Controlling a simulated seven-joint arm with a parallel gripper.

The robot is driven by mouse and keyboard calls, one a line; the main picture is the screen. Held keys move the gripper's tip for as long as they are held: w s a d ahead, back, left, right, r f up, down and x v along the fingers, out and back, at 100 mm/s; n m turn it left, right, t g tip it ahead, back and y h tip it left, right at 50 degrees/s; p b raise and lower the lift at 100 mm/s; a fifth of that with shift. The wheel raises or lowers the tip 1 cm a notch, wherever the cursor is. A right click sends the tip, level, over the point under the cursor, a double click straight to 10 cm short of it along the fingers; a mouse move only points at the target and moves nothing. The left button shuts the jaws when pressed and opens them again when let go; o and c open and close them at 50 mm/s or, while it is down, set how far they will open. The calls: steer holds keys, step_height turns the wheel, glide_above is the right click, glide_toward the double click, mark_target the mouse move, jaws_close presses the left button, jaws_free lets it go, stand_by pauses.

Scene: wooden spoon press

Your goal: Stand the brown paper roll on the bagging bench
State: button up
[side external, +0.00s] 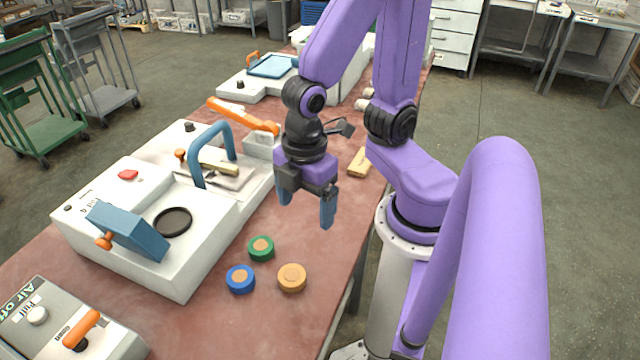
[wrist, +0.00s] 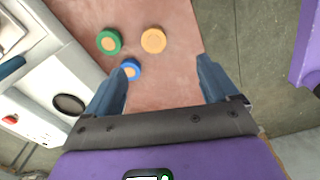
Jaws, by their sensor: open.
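Three short discs like rolls lie on the reddish bench top (side external: 225,325): an orange-tan roll (side external: 291,277), a green roll (side external: 261,248) and a blue roll (side external: 240,279), each with a tan centre. The wrist view shows the orange-tan roll (wrist: 153,40), green roll (wrist: 109,42) and blue roll (wrist: 131,69) beyond the fingertips. The orange-tan one is the closest to a brown roll; I cannot tell if it is paper. My gripper (side external: 306,208) is open and empty, pointing down above the bench, behind the rolls. Its spread fingers also show in the wrist view (wrist: 160,78).
A white machine (side external: 150,225) with a blue handle and blue flap stands left of the rolls. A grey air box (side external: 65,320) is at the front left. A tan block-like piece (side external: 360,162) lies near the right edge. Bench top around the rolls is clear.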

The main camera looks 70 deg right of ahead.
steer(key=s+d+r+m, duration=0.2)
steer(key=s+d+r, duration=0.1)
steer(key=r, duration=0.1)
steer(key=shift+r, duration=0.3)
